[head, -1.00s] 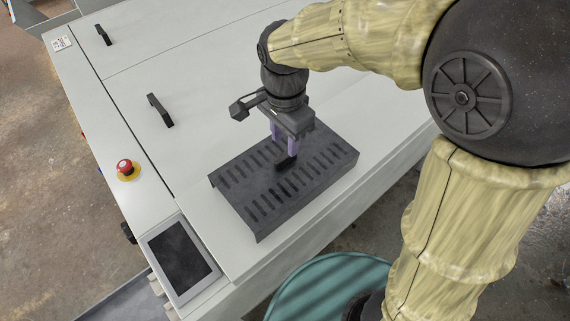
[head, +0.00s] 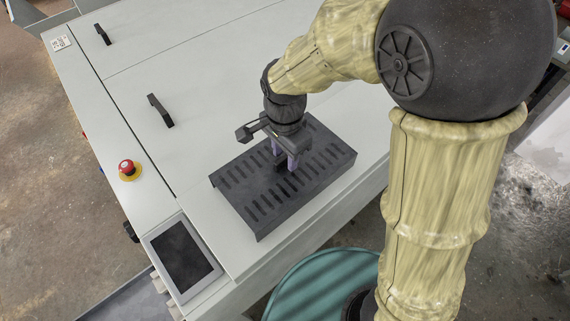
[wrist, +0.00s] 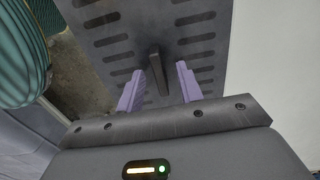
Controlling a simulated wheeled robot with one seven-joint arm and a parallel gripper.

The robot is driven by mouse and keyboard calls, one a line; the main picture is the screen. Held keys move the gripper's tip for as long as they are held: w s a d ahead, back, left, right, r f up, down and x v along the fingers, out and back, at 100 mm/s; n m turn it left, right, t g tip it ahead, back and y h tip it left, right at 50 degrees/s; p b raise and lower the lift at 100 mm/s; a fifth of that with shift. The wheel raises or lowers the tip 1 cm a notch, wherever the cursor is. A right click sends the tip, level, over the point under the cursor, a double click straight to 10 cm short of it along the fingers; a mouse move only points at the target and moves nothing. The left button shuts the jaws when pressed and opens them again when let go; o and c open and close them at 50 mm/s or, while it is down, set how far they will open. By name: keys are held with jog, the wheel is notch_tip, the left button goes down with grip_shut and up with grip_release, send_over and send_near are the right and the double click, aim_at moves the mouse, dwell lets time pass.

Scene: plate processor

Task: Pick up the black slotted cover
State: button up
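The black slotted cover (head: 250,202) lies on the white top of the machine, near its front edge. It has rows of slots and a small upright handle in its middle, which shows in the wrist view (wrist: 157,72) as a dark bar. My gripper (head: 284,165) is above the middle of the cover. In the wrist view its two purple fingers (wrist: 160,84) are spread, with the handle between them and a gap on each side. The cover (wrist: 110,22) fills much of that view. The fingers hide part of the handle in the head view.
The machine top (head: 215,105) is mostly clear and has two black handles, one being the nearer handle (head: 160,110). A red emergency button (head: 128,168) and a dark touch screen (head: 181,257) lie along the left side. A teal round object (head: 325,285) stands below the front edge.

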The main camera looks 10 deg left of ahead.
grip_shut()
dwell(1.4)
